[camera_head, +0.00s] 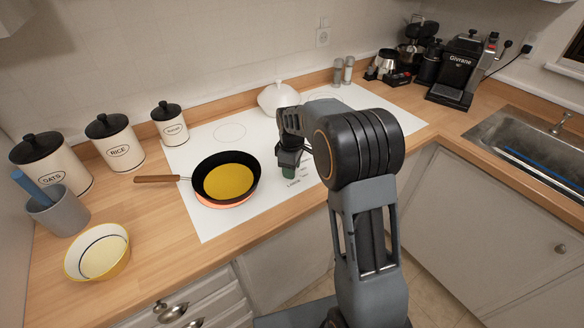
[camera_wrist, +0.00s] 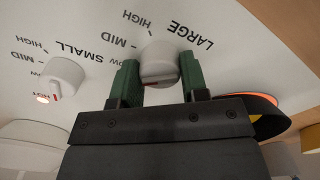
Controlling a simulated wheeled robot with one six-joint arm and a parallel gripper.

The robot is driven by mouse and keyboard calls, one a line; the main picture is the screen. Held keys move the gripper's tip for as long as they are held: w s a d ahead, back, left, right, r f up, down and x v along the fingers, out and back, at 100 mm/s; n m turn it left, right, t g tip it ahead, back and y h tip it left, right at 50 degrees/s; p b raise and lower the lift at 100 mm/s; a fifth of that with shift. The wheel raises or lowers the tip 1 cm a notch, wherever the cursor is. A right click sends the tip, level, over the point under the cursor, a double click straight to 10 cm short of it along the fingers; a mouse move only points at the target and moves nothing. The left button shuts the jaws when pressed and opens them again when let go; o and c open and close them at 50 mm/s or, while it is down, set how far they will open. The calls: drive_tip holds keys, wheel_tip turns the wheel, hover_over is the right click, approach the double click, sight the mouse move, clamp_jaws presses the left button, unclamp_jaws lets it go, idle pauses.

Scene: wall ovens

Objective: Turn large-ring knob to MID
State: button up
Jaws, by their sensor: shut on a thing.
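The large-ring knob (camera_wrist: 159,62) is a round whitish knob in the wrist view, beside the printed word LARGE. LOW, MID and HIGH are printed around it. My gripper (camera_wrist: 158,74) has its green fingers shut on the knob from both sides. A small red mark shows at the knob's near edge; I cannot tell which setting it points to. In the head view my gripper (camera_head: 289,170) is down at the cooktop's front right of the pan, and it hides the knob.
The small-ring knob (camera_wrist: 66,74) stands left of my gripper, with a lit red HOT lamp (camera_wrist: 42,99). A black pan (camera_head: 227,180) with yellow contents sits on a glowing orange ring. A white lidded pot (camera_head: 278,98) stands behind. Canisters (camera_head: 114,143) line the back left.

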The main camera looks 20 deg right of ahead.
drive_tip(key=m, duration=0.4)
drive_tip(key=shift+m, duration=1.6)
drive_tip(key=o, duration=0.9)
drive_tip(key=shift+r, duration=0.1)
wheel_tip(320, 180, up, 14)
drive_tip(key=shift+f, duration=0.15)
